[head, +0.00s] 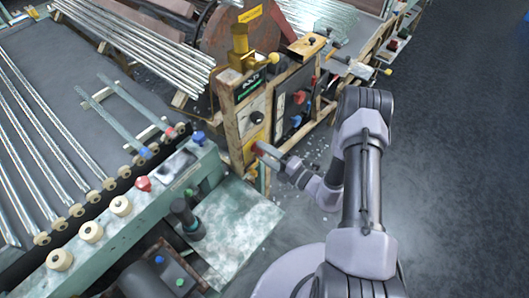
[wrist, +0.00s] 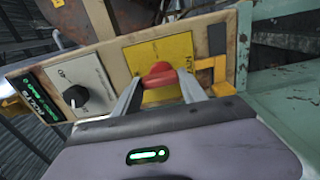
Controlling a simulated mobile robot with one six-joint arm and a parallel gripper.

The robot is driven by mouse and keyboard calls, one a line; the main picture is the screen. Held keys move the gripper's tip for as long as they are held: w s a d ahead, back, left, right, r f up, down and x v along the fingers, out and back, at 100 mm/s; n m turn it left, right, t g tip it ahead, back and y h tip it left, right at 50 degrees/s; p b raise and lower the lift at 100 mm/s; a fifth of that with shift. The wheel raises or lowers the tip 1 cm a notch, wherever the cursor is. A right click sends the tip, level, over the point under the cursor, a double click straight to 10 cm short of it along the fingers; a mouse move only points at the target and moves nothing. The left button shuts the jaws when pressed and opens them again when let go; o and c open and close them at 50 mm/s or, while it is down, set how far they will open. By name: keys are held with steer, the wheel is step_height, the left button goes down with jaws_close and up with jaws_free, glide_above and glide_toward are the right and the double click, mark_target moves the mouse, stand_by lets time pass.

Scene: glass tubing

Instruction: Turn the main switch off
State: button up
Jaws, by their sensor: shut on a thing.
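The main switch is a red knob (wrist: 160,75) on a yellow plate (wrist: 148,50) of a beige panel, in the middle of the wrist view. My gripper (wrist: 161,86) is shut on the red knob, with one finger on each side of it. In the head view my gripper (head: 262,150) reaches the lower part of the panel's front, where the yellow plate (head: 250,146) shows beside it. The knob's exact angle is hard to read, and part of it is hidden by the fingers.
A black dial (wrist: 76,94) on a white plate and a green-lit display (wrist: 43,95) sit left of the switch. A green bench (head: 150,205) with several knobs stands left of my arm. Glass tubes (head: 45,130) lie on the left. The floor (head: 440,160) at right is clear.

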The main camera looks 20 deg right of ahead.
stand_by(0.5)
steer(key=o, duration=1.4)
steer(key=shift+c, duration=0.2)
steer(key=p+v, duration=0.3)
steer(key=v, duration=1.4)
steer(key=shift+s+d, duration=0.15)
steer(key=shift+s, duration=0.05)
